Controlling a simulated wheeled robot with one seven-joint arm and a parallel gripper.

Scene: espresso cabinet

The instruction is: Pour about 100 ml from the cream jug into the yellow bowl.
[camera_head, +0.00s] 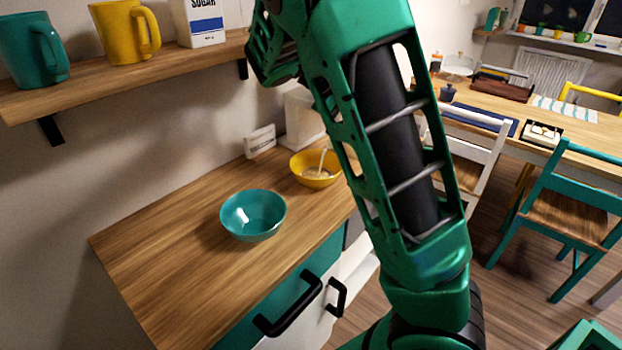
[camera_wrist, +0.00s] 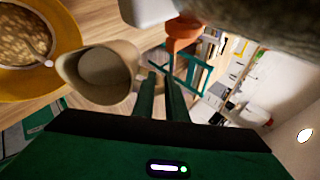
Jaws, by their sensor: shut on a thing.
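The cream jug (camera_wrist: 122,84) is pale beige and shows in the wrist view with its open mouth turned toward the bowl side. A pale grey surface shows inside it. The yellow bowl (camera_wrist: 70,38) is at the upper left of that view, holding a lumpy beige food, and the jug's rim overlaps its edge in the picture. The yellow bowl (camera_head: 315,179) also stands on the wooden counter in the head view, with a pale spoon-like stick in it. My gripper (camera_wrist: 160,82) is shut on the jug at its right side. The head view hides gripper and jug behind my arm.
A teal bowl (camera_head: 252,218) stands empty on the counter (camera_head: 170,245), left of the yellow bowl. A small white packet (camera_head: 260,140) and a white canister (camera_head: 303,120) stand behind. A shelf (camera_head: 110,72) with mugs and a sugar box hangs above.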

